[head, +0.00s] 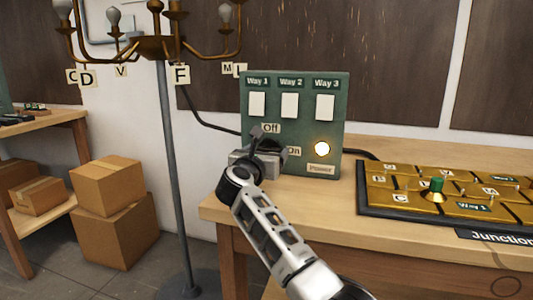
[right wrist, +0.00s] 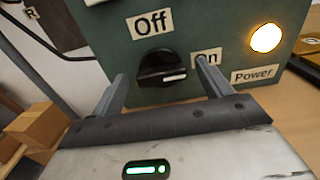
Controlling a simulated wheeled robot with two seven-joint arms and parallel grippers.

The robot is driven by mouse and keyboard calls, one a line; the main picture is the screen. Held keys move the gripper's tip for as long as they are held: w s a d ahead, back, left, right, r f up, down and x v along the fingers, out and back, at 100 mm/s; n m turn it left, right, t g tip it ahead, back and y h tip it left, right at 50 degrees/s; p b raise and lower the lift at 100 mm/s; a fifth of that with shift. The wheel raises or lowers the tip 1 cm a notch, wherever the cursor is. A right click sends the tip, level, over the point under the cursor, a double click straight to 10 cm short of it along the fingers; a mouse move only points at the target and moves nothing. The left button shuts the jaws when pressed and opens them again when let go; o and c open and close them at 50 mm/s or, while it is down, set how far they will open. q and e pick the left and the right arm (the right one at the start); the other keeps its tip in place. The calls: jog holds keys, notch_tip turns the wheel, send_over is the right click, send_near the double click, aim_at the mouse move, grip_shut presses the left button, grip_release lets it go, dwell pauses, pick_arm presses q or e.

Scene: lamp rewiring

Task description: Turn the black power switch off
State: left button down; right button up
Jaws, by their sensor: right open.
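The black power switch (right wrist: 162,67) is a round knob on the front of a green panel (head: 262,165). Its white mark lies on the right side, towards the "On" label (right wrist: 208,57); the "Off" label (right wrist: 150,23) is above it. The round power light (head: 322,149) glows yellow. My right gripper (head: 262,134) is open in front of the panel and largely hides the knob in the head view. In the right wrist view its two fingers stand left and right of the knob, with gaps visible. My left gripper is out of view.
Three white switches, Way 1 (head: 257,104), Way 2 (head: 290,106) and Way 3 (head: 325,107), sit above. A junction board (head: 440,192) lies right on the wooden table (head: 310,205). A lamp stand (head: 172,150) rises left of the panel. Cardboard boxes (head: 113,232) are on the floor.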

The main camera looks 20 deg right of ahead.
jog(key=shift+w+d, duration=0.25)
jog(key=shift+w, duration=0.1)
jog(key=c, duration=1)
